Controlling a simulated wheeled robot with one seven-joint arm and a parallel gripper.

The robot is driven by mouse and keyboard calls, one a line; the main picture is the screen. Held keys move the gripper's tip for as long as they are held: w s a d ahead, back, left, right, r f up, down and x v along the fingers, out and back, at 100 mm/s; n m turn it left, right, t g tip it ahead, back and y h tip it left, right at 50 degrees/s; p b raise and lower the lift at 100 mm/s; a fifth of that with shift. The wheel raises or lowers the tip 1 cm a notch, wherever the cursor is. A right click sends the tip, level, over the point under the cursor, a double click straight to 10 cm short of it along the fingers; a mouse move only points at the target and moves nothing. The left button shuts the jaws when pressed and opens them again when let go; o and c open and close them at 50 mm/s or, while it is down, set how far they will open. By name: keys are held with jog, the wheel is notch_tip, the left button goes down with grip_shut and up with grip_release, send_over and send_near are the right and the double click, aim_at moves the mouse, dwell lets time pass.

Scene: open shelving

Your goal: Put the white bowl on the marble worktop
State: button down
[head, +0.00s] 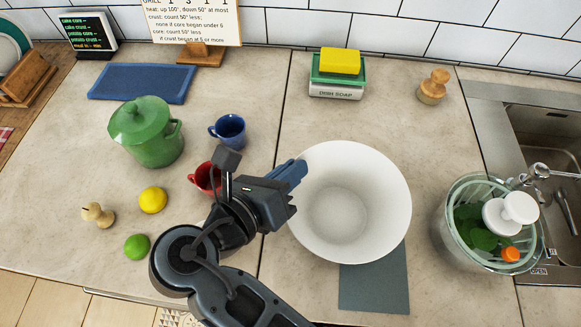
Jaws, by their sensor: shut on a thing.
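The white bowl (372,185) is large and upright, in the middle right of the head view. My gripper (298,170) is at the bowl's left rim, shut on it. The fingertips are partly hidden, and I cannot tell whether the bowl's base touches the surface below. The pale stone-like worktop (345,120) spreads under and around the bowl, with a dark seam running to the bowl's left.
A grey mat (375,288) lies partly under the bowl's near side. A salad spinner (490,225) and sink (550,150) are right. A soap stand (337,75) is behind. A red mug (205,178), blue mug (229,131) and green pot (146,132) are left.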

jog(key=c, duration=1.3)
grip_release()
jog(key=v, duration=1.2)
